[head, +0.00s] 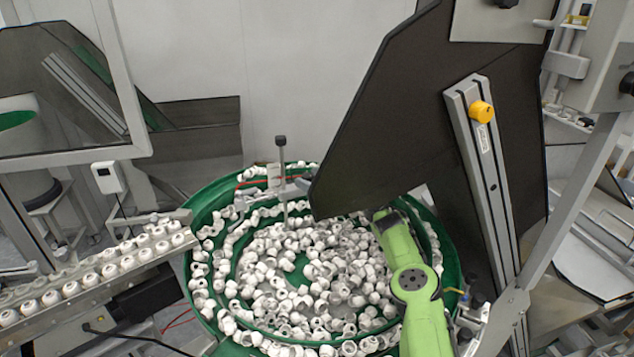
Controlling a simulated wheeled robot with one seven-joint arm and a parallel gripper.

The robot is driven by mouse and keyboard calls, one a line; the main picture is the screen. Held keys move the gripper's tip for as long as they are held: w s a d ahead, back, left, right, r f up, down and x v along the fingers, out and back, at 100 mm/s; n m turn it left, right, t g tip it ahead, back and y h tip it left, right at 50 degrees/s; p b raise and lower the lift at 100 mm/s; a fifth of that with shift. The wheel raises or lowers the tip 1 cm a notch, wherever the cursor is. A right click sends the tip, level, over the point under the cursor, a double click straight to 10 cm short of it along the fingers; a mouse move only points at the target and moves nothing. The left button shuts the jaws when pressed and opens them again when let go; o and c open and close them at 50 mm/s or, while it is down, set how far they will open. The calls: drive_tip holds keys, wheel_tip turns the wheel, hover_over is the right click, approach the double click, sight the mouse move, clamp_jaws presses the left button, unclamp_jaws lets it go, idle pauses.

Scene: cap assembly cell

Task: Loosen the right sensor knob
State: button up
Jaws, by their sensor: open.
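I cannot tell for sure which part is the right sensor knob. A black knob (281,141) tops a thin upright post over the back of the green bowl. A yellow knob (481,112) sits on a slotted metal rail (492,190) at the right. My green arm (414,280) reaches up from the bottom, over the right part of the bowl. Its far end meets the lower edge of a large dark panel (400,120). My gripper does not show, so its place relative to either knob is hidden.
The green bowl (193,262) is full of white caps (290,265). A metal track (90,285) with rows of caps runs off left. A grey strut (570,205) crosses the right side. A framed pane (65,90) stands at the upper left.

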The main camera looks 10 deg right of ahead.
drive_tip(key=b+v, duration=0.1)
drive_tip(key=v, duration=1.4)
drive_tip(key=shift+s+d+b, duration=0.15)
drive_tip(key=shift+s+b, duration=0.2)
drive_tip(key=w+a+f+m+t+h+p, duration=0.2)
drive_tip(key=w+a+m+h+p, duration=0.1)
drive_tip(key=a+m+h+p, duration=0.55)
drive_tip(key=s+a+r+t+h+p, duration=0.1)
drive_tip(key=s+a+r+t+h, duration=0.1)
drive_tip(key=s+a+h, duration=0.3)
drive_tip(key=shift+m, duration=0.35)
drive_tip(key=w, duration=0.4)
drive_tip(key=w+d, duration=0.1)
drive_tip(key=w, duration=0.4)
drive_tip(key=w+d, duration=0.1)
drive_tip(key=w, duration=0.4)
drive_tip(key=shift+w+d+r, duration=0.1)
drive_tip(key=shift+d, duration=0.15)
